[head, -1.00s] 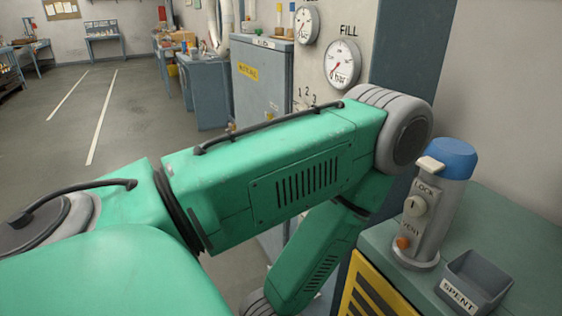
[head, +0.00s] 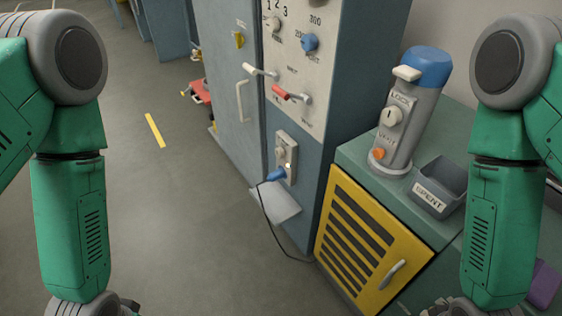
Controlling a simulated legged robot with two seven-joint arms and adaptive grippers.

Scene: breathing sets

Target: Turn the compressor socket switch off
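The compressor socket (head: 286,156) is a grey plate low on the front of the blue-grey panel cabinet, right of centre in the head view. A pale switch knob (head: 281,154) sits on it; its on or off position is too small to read. A blue plug (head: 277,174) is in the lower part of the socket, with a black cable hanging to the floor. My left gripper (head: 130,306) and my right gripper (head: 446,307) show only as dark parts at the bottom edge, well apart from the socket. Their fingers are cut off.
Above the socket are a white lever (head: 262,72), a red lever (head: 291,94) and dials. A yellow louvred door (head: 362,245) fronts the green counter (head: 370,150), which bears a grey cylinder (head: 408,110) and the SPENT bin (head: 439,186).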

